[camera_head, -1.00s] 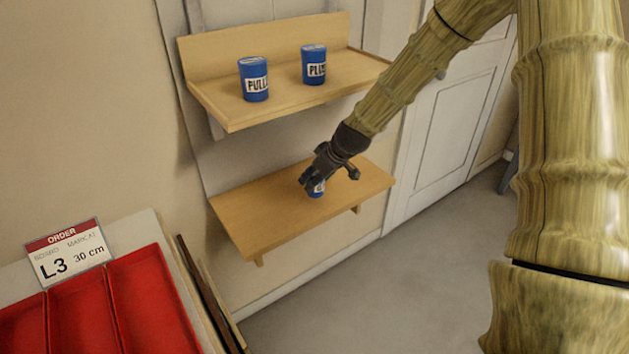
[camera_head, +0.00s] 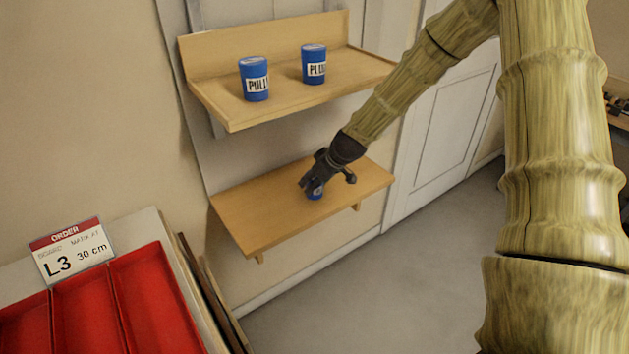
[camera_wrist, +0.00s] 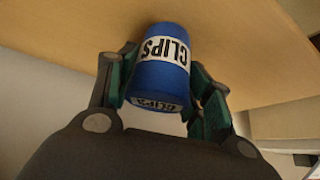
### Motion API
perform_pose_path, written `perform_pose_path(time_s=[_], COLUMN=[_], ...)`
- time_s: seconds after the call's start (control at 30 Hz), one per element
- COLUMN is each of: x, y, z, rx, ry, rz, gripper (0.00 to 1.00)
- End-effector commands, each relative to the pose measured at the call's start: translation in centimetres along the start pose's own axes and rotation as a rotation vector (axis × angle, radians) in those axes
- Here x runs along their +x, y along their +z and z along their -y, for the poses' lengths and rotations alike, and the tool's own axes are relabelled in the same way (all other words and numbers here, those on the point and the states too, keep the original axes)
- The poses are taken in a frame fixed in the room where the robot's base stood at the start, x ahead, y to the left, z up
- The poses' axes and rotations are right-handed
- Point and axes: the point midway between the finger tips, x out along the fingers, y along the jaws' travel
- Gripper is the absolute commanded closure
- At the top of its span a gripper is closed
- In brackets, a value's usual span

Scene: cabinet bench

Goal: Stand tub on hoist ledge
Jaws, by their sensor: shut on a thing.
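A blue tub with a white label reading CLIPS (camera_wrist: 160,70) is between the fingers of my gripper (camera_wrist: 162,82) in the wrist view. In the head view, my gripper (camera_head: 312,184) is over the lower wooden shelf (camera_head: 250,213), right of its middle. The blue tub (camera_head: 316,193) shows only in part below the fingers. It is at or just above the board; I cannot tell if it touches. No label on either shelf says which is the hoist ledge.
The upper wooden shelf (camera_head: 219,111) holds two blue tubs, one labelled PULL (camera_head: 254,80) and one partly readable as PLU (camera_head: 314,65). Red trays (camera_head: 160,295) and an order card reading L3, 30 cm (camera_head: 73,252) are at lower left. The lower shelf's left part is clear.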

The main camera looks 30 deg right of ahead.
Motion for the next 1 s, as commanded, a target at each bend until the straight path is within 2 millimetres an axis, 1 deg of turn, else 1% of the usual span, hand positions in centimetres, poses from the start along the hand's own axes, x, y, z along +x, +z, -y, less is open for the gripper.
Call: perform_pose_path(time_s=[0.07,0.1,0.17,0.2,0.5,0.67,0.77,1.0], x=[0.2,0.2,0.2,0.2,0.2,-0.3,-1.0,-3.6], y=[0.2,0.2,0.1,0.1,0.1,-0.1,-0.1,-0.1], z=[0.0,0.0,0.0,0.0,0.0,0.0,0.0,0.0], rx=[0.000,-0.001,0.000,0.000,0.000,0.000,-0.002,-0.001], ry=[0.000,0.000,0.000,0.000,0.000,0.000,0.000,0.001], rz=[0.000,0.000,0.000,0.000,0.000,-0.001,-0.001,-0.001], gripper=[0.77,0.46,0.35,0.28,0.28,0.28,0.28,0.28])
